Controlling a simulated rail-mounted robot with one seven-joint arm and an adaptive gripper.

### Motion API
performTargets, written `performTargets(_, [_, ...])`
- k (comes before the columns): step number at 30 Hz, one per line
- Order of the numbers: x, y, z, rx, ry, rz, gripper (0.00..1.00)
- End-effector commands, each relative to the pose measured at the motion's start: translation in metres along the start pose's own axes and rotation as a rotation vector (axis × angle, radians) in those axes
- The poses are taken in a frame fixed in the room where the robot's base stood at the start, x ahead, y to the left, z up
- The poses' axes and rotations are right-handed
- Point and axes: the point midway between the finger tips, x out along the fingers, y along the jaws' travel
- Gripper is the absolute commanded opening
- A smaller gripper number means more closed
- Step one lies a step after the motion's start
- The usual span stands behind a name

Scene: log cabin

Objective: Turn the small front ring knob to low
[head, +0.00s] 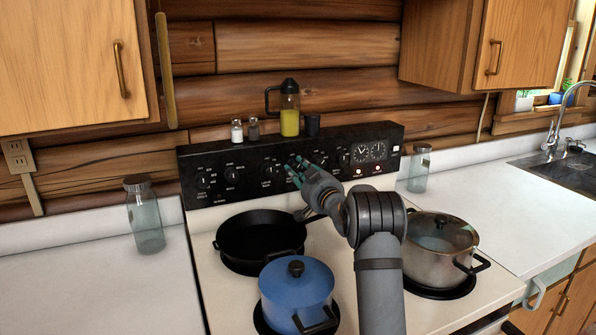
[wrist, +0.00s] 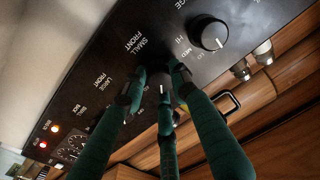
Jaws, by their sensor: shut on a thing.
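The small front ring knob (wrist: 161,88) is a dark knob on the black stove panel, beside the "SMALL FRONT" lettering in the wrist view. A pale pointer mark shows on it, but its setting cannot be read. My gripper (wrist: 158,90) has its green fingers closed around this knob. In the head view my gripper (head: 296,172) is at the middle of the control panel (head: 222,196), and its fingers mostly hide the knob there. A neighbouring knob (wrist: 211,36) with a white pointer and HI and MED marks is clear of the fingers.
Below my arm stand a black skillet (head: 255,238), a blue pot (head: 298,284) and a steel pot (head: 436,250). A bottle of yellow liquid (head: 289,120) and shakers (head: 237,131) stand along the panel top. Glass jars (head: 147,222) flank the stove.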

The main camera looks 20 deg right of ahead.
Motion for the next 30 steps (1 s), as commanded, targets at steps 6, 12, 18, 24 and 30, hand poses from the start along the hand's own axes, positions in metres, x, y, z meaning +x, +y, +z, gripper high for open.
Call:
performTargets(6, [0.001,-0.001,-0.004,-0.003,0.007,-0.002,0.37])
performTargets(12, [0.000,-0.001,-0.002,-0.002,0.004,-0.001,0.46])
performTargets(18, [0.000,0.000,-0.001,-0.002,0.003,0.000,0.46])
performTargets(24, [-0.012,0.001,-0.002,-0.002,0.003,0.001,0.46])
performTargets(30, [-0.047,0.001,-0.002,-0.002,0.002,0.002,0.46])
